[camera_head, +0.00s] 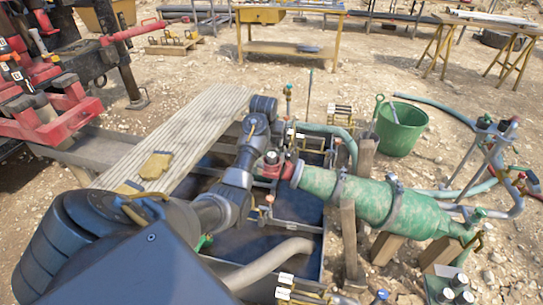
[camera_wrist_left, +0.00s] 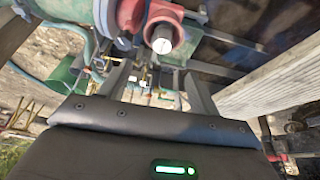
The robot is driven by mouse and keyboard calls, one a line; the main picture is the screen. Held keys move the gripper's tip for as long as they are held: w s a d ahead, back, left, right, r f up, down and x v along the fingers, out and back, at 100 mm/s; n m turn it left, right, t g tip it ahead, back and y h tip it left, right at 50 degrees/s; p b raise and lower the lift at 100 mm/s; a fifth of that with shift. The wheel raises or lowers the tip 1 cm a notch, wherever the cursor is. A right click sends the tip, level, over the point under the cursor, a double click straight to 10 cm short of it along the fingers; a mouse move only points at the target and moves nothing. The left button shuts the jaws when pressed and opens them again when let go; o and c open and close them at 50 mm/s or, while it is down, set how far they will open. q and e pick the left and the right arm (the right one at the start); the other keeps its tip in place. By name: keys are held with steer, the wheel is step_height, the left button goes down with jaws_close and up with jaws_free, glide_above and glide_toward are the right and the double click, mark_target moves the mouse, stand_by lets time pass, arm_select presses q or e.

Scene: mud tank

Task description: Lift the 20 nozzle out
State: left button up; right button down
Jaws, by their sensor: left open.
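My left arm comes in from the left in the head view and reaches over the mud tank (camera_head: 283,205). Its gripper does not show clearly there. In the left wrist view my left gripper (camera_wrist_left: 157,75) is open, with two grey fingers apart. Small brass fittings with pale tags (camera_wrist_left: 146,84) show between and beyond the fingers, with no clear contact. Tagged brass pieces (camera_head: 305,140) also stand by the tank in the head view. Their numbers are too small to read, so I cannot tell which is the 20 nozzle. My right gripper is not in view.
A green cylinder (camera_head: 352,197) with a red flange (camera_head: 270,168) lies across the tank; the flange shows close ahead in the wrist view (camera_wrist_left: 150,18). A pale hose (camera_head: 268,262) crosses the front. A green bucket (camera_head: 400,130) stands right.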

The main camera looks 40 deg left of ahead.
arm_select(q)
glide_above(271, 155)
steer(key=s+d, duration=0.2)
step_height(271, 155, down, 5)
steer(key=x, duration=0.1)
steer(key=b+x, duration=0.1)
steer(key=x, duration=0.2)
steer(key=shift+s+a+f, duration=0.15)
steer(key=shift+a+f, duration=0.15)
steer(key=shift+f, duration=0.05)
steer(key=shift+w+a+f, duration=0.1)
steer(key=shift+w+f, duration=0.1)
steer(key=shift+f, duration=0.2)
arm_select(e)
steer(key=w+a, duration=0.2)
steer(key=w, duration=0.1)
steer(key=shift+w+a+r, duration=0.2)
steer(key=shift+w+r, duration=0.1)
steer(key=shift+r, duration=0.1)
arm_select(q)
steer(key=c, duration=1.1)
steer(key=shift+r, duration=0.1)
